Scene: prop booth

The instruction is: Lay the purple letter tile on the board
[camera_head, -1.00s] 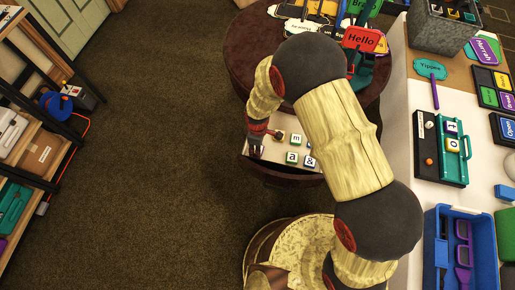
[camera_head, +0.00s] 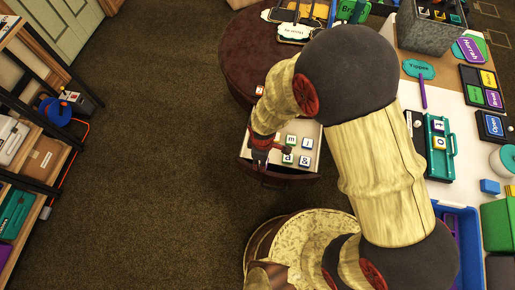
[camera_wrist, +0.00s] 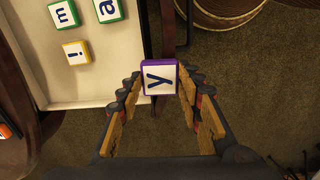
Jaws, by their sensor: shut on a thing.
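The purple letter tile (camera_wrist: 159,79), with a dark "y" on its white face, is between the fingertips of my gripper (camera_wrist: 160,88) in the wrist view. In the head view my gripper (camera_head: 261,150) is at the drawer's left side, and the purple tile cannot be made out there. A teal board (camera_head: 430,172) with tiles "t" and "o" lies on the white table at right, well away from my gripper.
My arm covers much of the space between drawer and white table. Open carpet (camera_head: 170,150) lies at left.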

